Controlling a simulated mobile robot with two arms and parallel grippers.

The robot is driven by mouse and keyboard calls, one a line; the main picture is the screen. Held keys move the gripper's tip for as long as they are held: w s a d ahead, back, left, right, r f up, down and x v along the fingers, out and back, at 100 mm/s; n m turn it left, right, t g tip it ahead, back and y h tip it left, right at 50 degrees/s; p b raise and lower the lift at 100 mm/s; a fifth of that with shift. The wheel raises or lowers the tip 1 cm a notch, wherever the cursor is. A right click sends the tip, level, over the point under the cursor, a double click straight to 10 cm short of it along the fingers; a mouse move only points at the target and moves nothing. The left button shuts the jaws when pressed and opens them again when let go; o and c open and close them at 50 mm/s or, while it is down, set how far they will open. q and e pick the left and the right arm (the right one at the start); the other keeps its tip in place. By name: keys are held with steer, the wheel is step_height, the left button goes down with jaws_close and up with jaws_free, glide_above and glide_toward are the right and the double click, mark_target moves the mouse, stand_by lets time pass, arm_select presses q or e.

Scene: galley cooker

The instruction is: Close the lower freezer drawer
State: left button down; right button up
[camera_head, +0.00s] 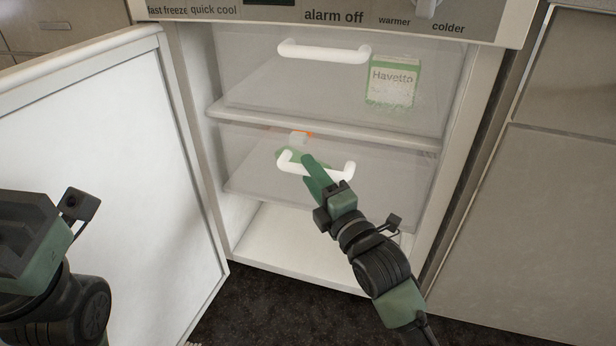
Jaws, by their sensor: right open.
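The lower freezer drawer (395,185) is a clear, frosted drawer below the white shelf in the open freezer. Its white handle (345,174) is on the front. Through it I see a green and orange item, partly hidden. I cannot tell exactly how far out the drawer stands. My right gripper (308,170) is open, with its green fingers at the left half of the handle; whether they touch it is unclear. My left gripper (35,240) is at the left edge, in front of the door; its fingers cannot be made out.
The white freezer door (110,160) stands open on the left. The upper drawer (250,75) has a white handle (325,51) and holds a green and white Havetto box (392,82). A control panel (340,16) runs above. Cabinet fronts (545,200) stand on the right, above dark floor (290,315).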

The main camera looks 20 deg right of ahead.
steer(key=shift+w+a+r, duration=0.1)
steer(key=shift+w+a, duration=0.05)
steer(key=shift+w, duration=0.55)
jaws_close()
stand_by(1.0)
